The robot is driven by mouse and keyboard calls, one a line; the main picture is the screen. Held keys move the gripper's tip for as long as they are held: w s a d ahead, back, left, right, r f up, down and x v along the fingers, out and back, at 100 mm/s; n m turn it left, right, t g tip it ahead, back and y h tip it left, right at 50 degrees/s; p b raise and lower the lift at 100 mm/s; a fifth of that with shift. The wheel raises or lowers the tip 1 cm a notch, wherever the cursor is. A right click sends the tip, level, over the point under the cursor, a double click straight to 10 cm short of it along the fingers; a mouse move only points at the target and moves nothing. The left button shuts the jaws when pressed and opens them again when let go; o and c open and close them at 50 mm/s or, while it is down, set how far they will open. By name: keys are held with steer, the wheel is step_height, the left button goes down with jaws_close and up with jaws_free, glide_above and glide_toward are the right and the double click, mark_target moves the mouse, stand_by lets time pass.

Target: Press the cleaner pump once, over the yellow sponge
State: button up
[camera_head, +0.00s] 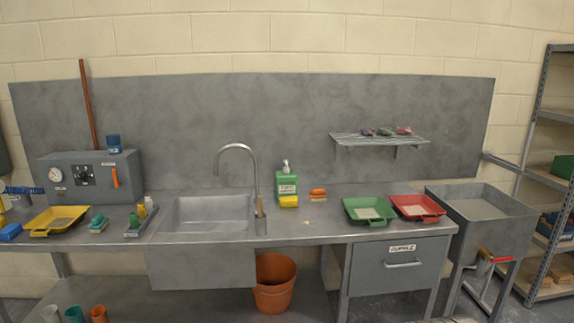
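The cleaner pump is a green bottle (287,183) with a pale label and a grey-white pump head (285,166) on top. It stands upright on the grey metal worktop, right of the sink tap. The yellow sponge (288,202) is directly in front of the bottle's base, below the pump head, and hides the bottle's lower front. I cannot tell whether sponge and bottle touch. My gripper is not in this view.
A curved tap (237,149) and sink (210,216) lie left of the bottle. An orange block (318,193) sits close on its right, then a green tray (352,221) and a red tray (430,217). An orange bucket (274,296) stands below. A wall shelf (376,142) is upper right.

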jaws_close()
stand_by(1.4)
